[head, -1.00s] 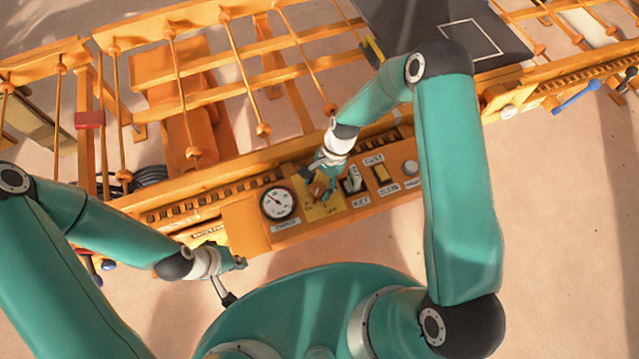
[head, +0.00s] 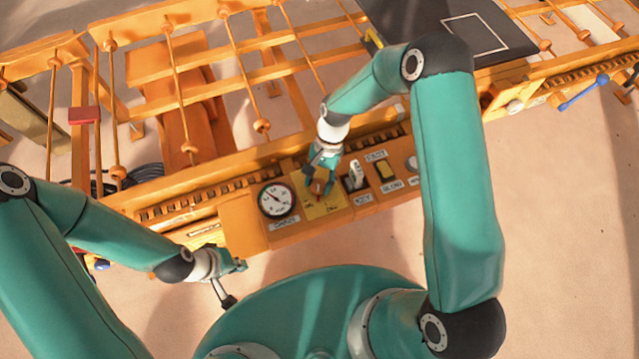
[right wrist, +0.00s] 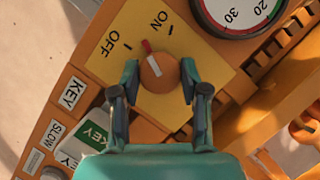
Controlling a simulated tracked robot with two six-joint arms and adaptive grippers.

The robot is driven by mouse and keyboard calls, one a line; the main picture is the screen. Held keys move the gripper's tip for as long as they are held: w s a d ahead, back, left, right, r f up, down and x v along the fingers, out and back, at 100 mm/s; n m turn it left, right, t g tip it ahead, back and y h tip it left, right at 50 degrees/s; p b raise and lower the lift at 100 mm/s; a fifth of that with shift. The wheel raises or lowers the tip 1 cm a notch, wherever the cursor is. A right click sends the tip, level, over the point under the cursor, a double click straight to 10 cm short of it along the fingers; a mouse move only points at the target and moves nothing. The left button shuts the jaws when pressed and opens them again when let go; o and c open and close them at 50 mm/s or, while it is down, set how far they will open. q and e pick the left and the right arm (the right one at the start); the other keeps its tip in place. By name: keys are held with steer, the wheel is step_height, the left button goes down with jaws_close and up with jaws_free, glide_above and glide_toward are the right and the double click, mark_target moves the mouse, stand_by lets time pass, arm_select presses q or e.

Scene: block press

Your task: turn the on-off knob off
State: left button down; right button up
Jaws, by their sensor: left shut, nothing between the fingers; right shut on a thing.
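The on-off knob (right wrist: 157,76) is round and orange with a red and white pointer, on a yellow plate (right wrist: 98,70) marked ON and OFF. In the right wrist view the pointer's red end lies between the ON and OFF marks. My right gripper (right wrist: 159,82) is shut on the knob, one finger at each side. In the head view my right gripper (head: 319,179) is over the yellow plate and partly hides the knob (head: 318,187). My left gripper (head: 240,266) is shut and empty, left of the control panel and apart from it.
A round gauge (head: 277,200) is left of the yellow plate. Orange rails (head: 225,150) with upright rods stand behind the panel.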

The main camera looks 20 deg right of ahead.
steer(key=n+b, duration=0.1)
steer(key=n+h+b, duration=0.1)
steer(key=n, duration=0.1)
steer(key=shift+w+a+f+g, duration=0.1)
steer(key=shift+w+f+g, duration=0.1)
steer(key=shift+g, duration=0.1)
steer(key=shift+r+n+h+b, duration=0.15)
steer(key=shift+n+h+b, duration=0.25)
steer(key=shift+n+b, duration=0.45)
steer(key=shift+r+n, duration=0.1)
steer(key=shift+n, duration=0.15)
steer(key=o, duration=1.1)
steer(key=shift+s, duration=0.1)
steer(key=v, duration=1.1)
steer(key=shift+w+r, duration=0.3)
steer(key=shift+w, duration=0.1)
